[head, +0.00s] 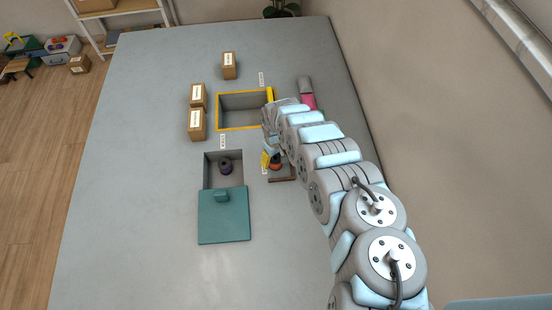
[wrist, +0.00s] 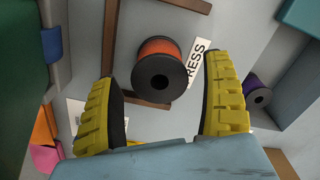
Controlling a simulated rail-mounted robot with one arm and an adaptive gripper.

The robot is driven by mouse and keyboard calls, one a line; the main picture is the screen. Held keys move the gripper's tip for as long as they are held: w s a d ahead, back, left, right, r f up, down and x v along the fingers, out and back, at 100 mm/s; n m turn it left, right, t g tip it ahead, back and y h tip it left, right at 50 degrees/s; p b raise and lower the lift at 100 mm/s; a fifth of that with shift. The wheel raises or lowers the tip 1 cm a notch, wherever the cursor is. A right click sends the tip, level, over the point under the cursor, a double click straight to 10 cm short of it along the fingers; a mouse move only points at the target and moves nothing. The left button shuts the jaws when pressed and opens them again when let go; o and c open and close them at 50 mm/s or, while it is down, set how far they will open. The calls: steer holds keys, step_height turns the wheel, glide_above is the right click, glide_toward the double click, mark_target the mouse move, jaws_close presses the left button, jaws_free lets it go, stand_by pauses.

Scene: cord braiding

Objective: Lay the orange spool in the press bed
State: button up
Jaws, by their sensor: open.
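The orange spool (wrist: 158,68), with dark end flanges, shows between the fingers in the wrist view, end-on to the camera. In the head view a small part of it (head: 276,165) shows beside my gripper. The press bed, a brown frame (head: 283,178), lies under my gripper; its bars (wrist: 110,35) show around the spool in the wrist view. The spool appears within the frame's outline; whether it touches the bed is hard to tell. My gripper (wrist: 165,105) is open, its yellow-padded fingers apart on either side of the spool, with visible gaps.
An empty yellow-rimmed bin (head: 218,112) lies behind. Cardboard boxes (head: 196,125) stand left of it. The table's left side is clear.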

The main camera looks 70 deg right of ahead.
mark_target(276, 159)
step_height(276, 159, up, 11)
steer(key=p, duration=0.2)
steer(key=shift+f, duration=0.2)
stand_by(0.4)
steer(key=shift+f, duration=0.1)
